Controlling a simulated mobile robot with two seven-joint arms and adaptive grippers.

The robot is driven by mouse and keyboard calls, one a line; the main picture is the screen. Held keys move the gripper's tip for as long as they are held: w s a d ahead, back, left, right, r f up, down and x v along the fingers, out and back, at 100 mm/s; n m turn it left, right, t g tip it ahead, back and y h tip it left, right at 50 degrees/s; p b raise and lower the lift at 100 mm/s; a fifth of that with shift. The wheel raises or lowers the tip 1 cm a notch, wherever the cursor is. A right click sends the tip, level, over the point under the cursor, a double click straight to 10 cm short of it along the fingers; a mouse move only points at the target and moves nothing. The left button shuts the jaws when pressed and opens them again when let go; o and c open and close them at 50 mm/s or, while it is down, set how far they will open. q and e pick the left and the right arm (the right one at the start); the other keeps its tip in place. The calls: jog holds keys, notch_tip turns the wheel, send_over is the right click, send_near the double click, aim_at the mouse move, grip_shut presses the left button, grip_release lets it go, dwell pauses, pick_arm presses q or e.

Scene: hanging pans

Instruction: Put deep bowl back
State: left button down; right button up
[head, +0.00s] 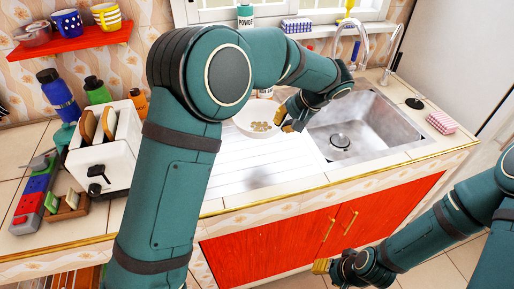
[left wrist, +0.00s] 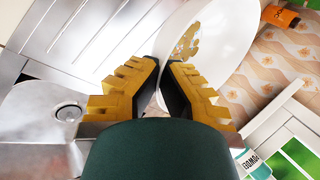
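The white deep bowl (head: 254,127), with a golden-brown pattern inside, is at the middle of the head view, above the white drainboard. In the left wrist view the bowl (left wrist: 228,35) fills the upper middle. My left gripper (head: 287,122) is at the bowl's right side. Its yellow fingers (left wrist: 162,72) are closed on the bowl's rim in the left wrist view. My left arm hides part of the bowl's surroundings. My right gripper (head: 322,266) is low in front of the red cabinet, apart from the bowl; its finger opening is unclear.
The steel sink (head: 375,125) lies right of the drainboard (head: 240,183), with a faucet (head: 352,40) behind. A white toaster (head: 103,150) and bottles stand at the left. A red shelf (head: 75,43) above them holds cups and a bowl. A pink checked sponge (head: 441,122) lies right.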

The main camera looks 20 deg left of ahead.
pick_arm(q)
notch_tip(320, 180, down, 10)
jog(key=shift+r+b, duration=0.2)
jog(key=shift+b, duration=0.75)
jog(key=shift+s+r, duration=0.1)
jog(key=c, duration=1.1)
grip_release()
jog(key=shift+c, duration=0.2)
jog(key=p+v, duration=0.2)
jog(key=v, duration=1)
